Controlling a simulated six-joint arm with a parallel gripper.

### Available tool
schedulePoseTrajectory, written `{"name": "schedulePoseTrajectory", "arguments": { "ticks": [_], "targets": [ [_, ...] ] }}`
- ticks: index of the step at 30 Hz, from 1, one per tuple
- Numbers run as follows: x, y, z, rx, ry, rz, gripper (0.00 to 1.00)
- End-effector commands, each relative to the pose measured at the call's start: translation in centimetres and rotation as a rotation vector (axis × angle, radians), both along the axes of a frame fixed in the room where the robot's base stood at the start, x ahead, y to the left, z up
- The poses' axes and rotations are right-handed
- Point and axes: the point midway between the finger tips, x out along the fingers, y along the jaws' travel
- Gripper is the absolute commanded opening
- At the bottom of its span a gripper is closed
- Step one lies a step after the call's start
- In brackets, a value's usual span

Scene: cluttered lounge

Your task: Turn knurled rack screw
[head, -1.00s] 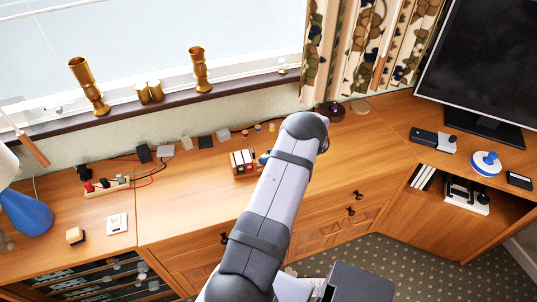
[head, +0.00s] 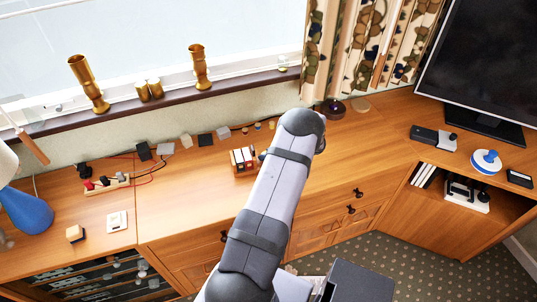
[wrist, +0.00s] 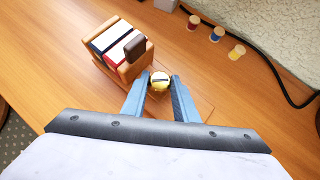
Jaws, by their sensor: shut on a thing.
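The knurled rack screw (wrist: 159,81) shows in the wrist view as a small round knob, with a pale yellow top crossed by a dark line. My gripper (wrist: 160,85) has its two blue fingers shut on the screw, one on each side. The small wooden rack (wrist: 132,70) stands just left of the screw and holds white, blue and red slabs, with a dark brown block at its near right end. In the head view the rack (head: 238,173) sits left of my arm, which hides the screw and most of my gripper.
Several small spools (wrist: 217,34) and a black cable (wrist: 275,75) lie beyond the screw, near the wall. The wooden top (head: 190,195) is clear left of the rack. A power strip (head: 106,186) and a blue lamp (head: 28,210) stand farther left.

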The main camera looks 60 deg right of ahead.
Motion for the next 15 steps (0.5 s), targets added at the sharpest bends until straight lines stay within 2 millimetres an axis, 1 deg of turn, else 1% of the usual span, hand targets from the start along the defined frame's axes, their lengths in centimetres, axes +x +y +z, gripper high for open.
{"name": "schedulePoseTrajectory", "arguments": {
  "ticks": [15],
  "targets": [
    [0.32,0.55,-0.75,-0.002,0.0,-0.355,0.04]
  ]
}}
